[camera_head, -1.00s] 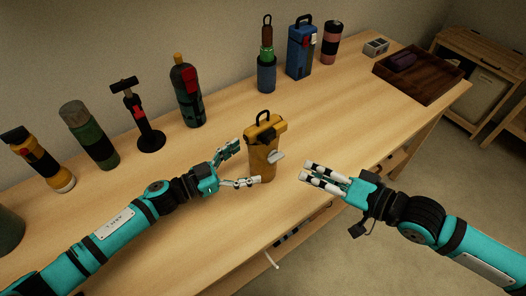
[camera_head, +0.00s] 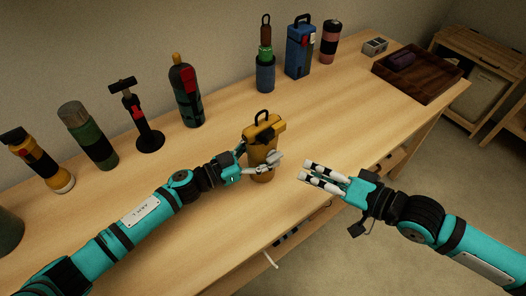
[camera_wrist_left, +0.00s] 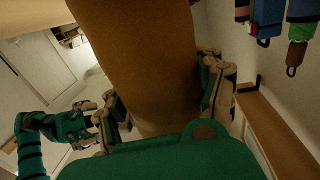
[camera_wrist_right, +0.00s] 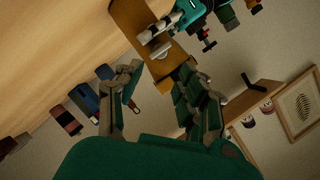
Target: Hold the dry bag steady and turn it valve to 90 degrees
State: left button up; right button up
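The dry bag (camera_head: 262,158) is a yellow-orange upright container with a dark top handle, standing on the wooden table. Its grey valve (camera_head: 276,157) sticks out on the side facing my right arm. It also shows in the right wrist view (camera_wrist_right: 138,22). My left gripper (camera_head: 258,160) has its fingers on both sides of the bag's body. In the left wrist view the bag (camera_wrist_left: 140,50) fills the space between the fingers; whether they press on it is unclear. My right gripper (camera_head: 307,173) is empty, fingers apart, pointing at the bag from the right with a gap.
Along the wall stand a yellow flashlight (camera_head: 45,160), a green bottle (camera_head: 88,137), a black pump (camera_head: 140,120), a dark green bottle (camera_head: 186,95), a blue container (camera_head: 299,50) and others. A dark wooden tray (camera_head: 425,82) lies at the far right. Table around the bag is clear.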

aim_at(274, 157)
pick_arm(q)
jog(key=c, duration=0.9)
pick_arm(e)
jog(key=shift+s+a+f, duration=0.15)
jog(key=shift+s+a, duration=0.05)
jog(key=shift+s, duration=0.05)
jog(key=c, duration=0.4)
jog(key=s+m, duration=0.1)
jog(key=m, duration=0.1)
jog(key=s+a+f+m+t+y, duration=0.1)
jog(key=m, duration=0.1)
jog(key=shift+s+a+m+t+y, duration=0.2)
jog(key=shift+s+m+t+y, duration=0.1)
jog(key=shift+s, duration=0.05)
jog(key=w+a+f+m+t+h, duration=0.1)
jog(key=w+a+m+t+h, duration=0.1)
jog(key=w+a+m, duration=0.3)
jog(key=shift+w+a+f+t, duration=0.3)
jog(key=shift+w+f+t, duration=0.15)
jog(key=shift+w, duration=1.45)
grip_shut()
